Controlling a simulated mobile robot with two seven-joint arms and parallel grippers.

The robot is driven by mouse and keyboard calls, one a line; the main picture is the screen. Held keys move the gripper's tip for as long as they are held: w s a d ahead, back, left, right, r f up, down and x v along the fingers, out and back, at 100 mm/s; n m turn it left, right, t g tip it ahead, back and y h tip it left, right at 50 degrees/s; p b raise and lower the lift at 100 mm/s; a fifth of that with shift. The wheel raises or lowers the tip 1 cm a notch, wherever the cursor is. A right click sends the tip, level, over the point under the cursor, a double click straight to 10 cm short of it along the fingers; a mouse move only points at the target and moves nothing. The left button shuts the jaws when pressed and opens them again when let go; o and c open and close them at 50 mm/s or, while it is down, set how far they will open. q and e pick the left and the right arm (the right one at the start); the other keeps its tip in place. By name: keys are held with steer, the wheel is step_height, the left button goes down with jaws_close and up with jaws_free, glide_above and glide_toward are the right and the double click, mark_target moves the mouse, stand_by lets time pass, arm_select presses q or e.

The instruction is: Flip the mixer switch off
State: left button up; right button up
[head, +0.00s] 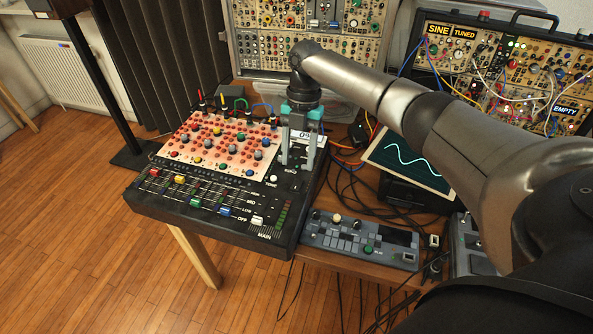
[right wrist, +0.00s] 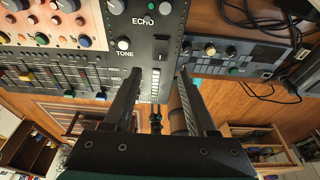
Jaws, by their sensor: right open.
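The mixer (head: 150,208) is a black console at the table's left front, with coloured sliders, a pink knob panel and a MAIN section. My right gripper (head: 297,163) is open and empty, pointing down over the mixer's right part, near the ECHO label. In the right wrist view, a small dark switch-like part (right wrist: 160,49) lies on the mixer (right wrist: 148,30), between the lines of my open right fingers (right wrist: 158,77). I cannot tell its position or whether a fingertip touches the panel. My left gripper is not in view.
A grey control box (head: 345,242) stands right of the mixer; it also shows in the wrist view (right wrist: 235,57). A waveform screen (head: 408,160) and loose cables are behind it. Modular synth racks (head: 510,65) stand at the back. Open floor (head: 90,270) lies at the left.

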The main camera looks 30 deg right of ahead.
steer(key=v, duration=0.9)
steer(key=shift+p, duration=0.4)
steer(key=shift+s, duration=0.15)
